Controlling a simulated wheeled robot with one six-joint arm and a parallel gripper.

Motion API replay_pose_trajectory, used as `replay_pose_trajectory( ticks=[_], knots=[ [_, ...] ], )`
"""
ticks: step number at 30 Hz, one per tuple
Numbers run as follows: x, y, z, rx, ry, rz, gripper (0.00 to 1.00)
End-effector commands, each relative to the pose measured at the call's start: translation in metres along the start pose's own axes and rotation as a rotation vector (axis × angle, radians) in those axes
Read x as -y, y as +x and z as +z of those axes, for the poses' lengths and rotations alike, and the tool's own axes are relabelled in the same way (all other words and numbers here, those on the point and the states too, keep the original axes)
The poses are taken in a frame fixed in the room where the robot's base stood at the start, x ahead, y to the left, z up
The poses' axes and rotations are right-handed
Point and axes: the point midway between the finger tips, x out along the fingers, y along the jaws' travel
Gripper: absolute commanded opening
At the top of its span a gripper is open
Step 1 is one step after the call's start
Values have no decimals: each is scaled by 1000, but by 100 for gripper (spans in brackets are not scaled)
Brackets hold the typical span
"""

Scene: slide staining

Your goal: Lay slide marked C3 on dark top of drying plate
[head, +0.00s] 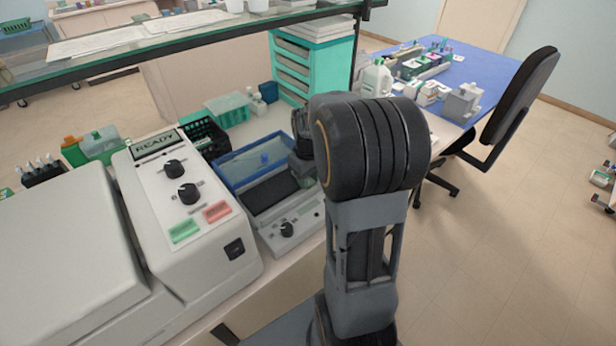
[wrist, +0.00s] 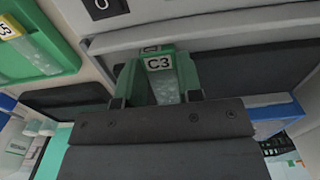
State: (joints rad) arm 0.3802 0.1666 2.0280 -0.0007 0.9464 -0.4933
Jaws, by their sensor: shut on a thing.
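The slide marked C3 (wrist: 165,85) is held in my gripper (wrist: 158,68), between two green fingers in the wrist view. Its C3 label faces the camera, and its clear part runs down toward the gripper body. The dark top of the drying plate (wrist: 240,68) lies behind the slide in the wrist view. I cannot tell whether the slide touches it. In the head view, the drying plate (head: 287,230) has a grey front with a black knob, right of the READY machine. My arm hides the gripper tips and the slide there.
The READY machine (head: 185,190) stands close on the left. A blue-rimmed tray (head: 235,165) is behind the plate, with a black crate (head: 205,137) beside it. A glass shelf (head: 200,40) crosses above. A green holder (wrist: 45,50) with a yellow-marked label shows at upper left.

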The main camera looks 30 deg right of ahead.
Motion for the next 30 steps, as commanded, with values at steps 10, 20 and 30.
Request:
replay_pose_trajectory(
  ticks=[10,20,30],
  knots=[
    [0,2,0,0,0,0,50],
    [0,2,0,0,0,0,63],
    [0,-36,-1,-5,0,3,63]
  ],
)
